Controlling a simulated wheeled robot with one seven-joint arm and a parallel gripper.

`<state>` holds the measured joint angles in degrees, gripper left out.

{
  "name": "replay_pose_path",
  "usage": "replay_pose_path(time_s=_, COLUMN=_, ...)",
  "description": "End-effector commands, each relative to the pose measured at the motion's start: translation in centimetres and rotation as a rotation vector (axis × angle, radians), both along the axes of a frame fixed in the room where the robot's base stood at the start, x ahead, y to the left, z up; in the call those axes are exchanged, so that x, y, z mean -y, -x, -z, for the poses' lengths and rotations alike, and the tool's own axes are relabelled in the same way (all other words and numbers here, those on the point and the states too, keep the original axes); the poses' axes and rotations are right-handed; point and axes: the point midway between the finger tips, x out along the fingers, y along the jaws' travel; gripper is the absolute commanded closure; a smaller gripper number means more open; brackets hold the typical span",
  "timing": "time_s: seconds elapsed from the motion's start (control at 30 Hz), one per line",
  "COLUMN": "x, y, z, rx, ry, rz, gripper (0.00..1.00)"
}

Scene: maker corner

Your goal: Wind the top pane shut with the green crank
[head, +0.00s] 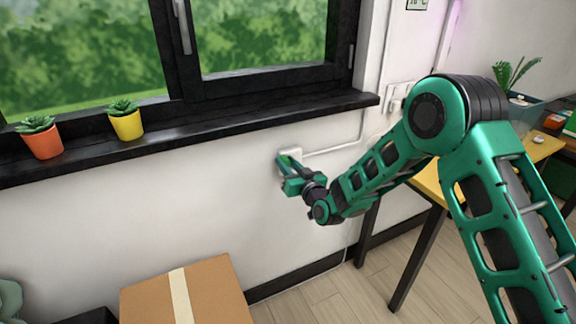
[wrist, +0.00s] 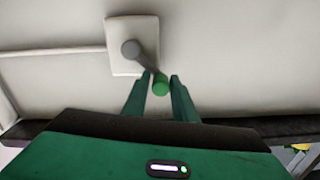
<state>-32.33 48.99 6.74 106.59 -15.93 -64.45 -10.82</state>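The crank's pale wall box (head: 290,153) is on the wall below the sill in the head view, partly hidden by my gripper. In the wrist view the crank has a grey hub on a square pale plate (wrist: 118,62), a short arm and a green knob (wrist: 160,85). The arm slants down-right from the hub. My gripper (wrist: 162,76) has its fingers apart, one on each side of the knob, with a narrow gap on the right. It also shows in the head view (head: 287,167). The window (head: 262,35) is cut off at the top; I cannot identify the top pane.
The black sill (head: 220,123) runs above the crank and bears an orange pot (head: 43,142) and a yellow pot (head: 127,125). A cardboard box (head: 215,290) is below left. A yellow table (head: 428,180) stands at right, partly behind my arm.

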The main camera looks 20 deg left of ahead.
Motion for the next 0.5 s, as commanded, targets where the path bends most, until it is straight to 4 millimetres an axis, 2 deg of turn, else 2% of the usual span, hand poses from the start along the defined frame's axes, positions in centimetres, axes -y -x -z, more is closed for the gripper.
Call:
replay_pose_path(time_s=0.03, x=0.00, y=0.01, z=0.00, rx=0.000, ry=0.000, rz=0.000, gripper=0.88)
replay_pose_path(time_s=0.1, x=0.01, y=0.01, z=0.00, rx=0.000, ry=0.000, rz=0.000, gripper=1.00)
replay_pose_path(time_s=0.5, x=-0.13, y=0.03, z=0.28, rx=0.035, ry=0.038, rz=0.000, gripper=1.00)
